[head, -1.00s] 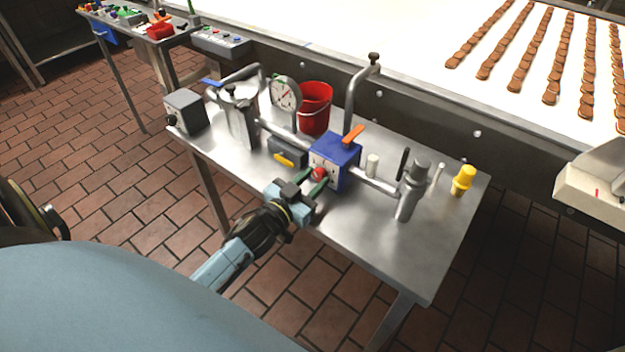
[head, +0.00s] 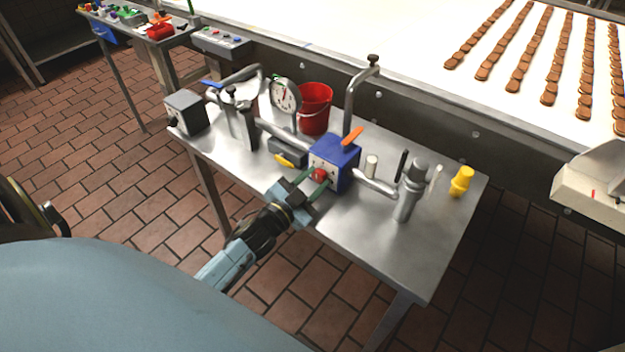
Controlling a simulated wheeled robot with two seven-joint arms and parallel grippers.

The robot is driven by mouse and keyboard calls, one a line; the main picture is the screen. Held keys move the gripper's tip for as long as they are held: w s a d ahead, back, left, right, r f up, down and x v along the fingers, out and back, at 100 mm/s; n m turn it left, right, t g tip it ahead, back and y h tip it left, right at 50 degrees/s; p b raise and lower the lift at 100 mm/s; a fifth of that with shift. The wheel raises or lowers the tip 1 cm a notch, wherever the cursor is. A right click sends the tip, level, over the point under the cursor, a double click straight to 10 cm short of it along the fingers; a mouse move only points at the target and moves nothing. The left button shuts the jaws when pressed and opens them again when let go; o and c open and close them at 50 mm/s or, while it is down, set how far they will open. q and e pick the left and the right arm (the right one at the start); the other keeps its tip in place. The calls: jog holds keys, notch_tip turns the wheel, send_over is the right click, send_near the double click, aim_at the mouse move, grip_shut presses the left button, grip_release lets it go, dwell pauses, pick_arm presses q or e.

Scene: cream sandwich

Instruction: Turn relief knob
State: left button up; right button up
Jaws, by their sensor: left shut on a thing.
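A blue valve box (head: 345,160) with a pale dial face and an orange lever (head: 352,136) on top sits in the pipe line on the steel table. A red relief knob (head: 320,175) stands out from its front face. My left gripper (head: 316,180) reaches in from the lower left, its green-tipped fingers on either side of the red knob, shut on it. The far side of the knob is hidden by the box and fingers. My right gripper is not in view.
A round gauge (head: 285,95), a red bucket (head: 315,108), a metal pump (head: 240,115) and a grey box (head: 187,112) stand left and behind. A metal cylinder (head: 410,190) and a yellow fitting (head: 461,182) stand right. The table's front right (head: 400,255) is bare.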

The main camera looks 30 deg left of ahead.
pick_arm(q)
jog(key=shift+m, duration=0.6)
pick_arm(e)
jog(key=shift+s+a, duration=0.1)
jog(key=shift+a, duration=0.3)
pick_arm(q)
jog(key=o, duration=0.8)
jog(key=shift+o, duration=0.9)
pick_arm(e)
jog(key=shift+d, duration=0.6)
pick_arm(q)
jog(key=s+a, duration=0.1)
jog(key=s, duration=1.2)
jog(key=shift+s+p, duration=0.15)
jog(key=shift+p, duration=0.2)
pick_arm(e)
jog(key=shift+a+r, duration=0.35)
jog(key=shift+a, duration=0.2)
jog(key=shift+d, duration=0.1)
